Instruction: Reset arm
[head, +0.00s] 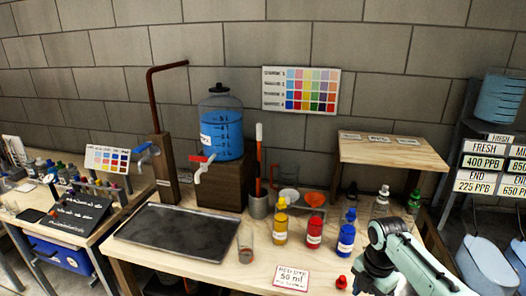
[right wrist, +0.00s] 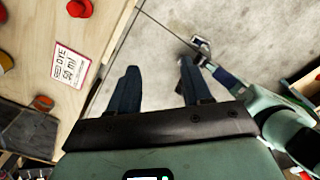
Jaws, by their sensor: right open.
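My right arm comes in at the lower right of the head view, and its dark wrist and gripper end (head: 374,276) is beside the table's front right part; the fingertips cannot be made out there. In the right wrist view my right gripper (right wrist: 158,82) has its two dark fingers spread apart, with nothing between them. The grey floor shows behind the fingers, and the wooden table (right wrist: 115,20) edge lies to their left.
A red cap (head: 341,282) and a dye label card (head: 291,278) lie near the table's front edge. Yellow (head: 280,226), red (head: 314,232) and blue (head: 346,239) bottles stand behind them. A small beaker (head: 246,246) stands left, beside the dark tray (head: 175,236).

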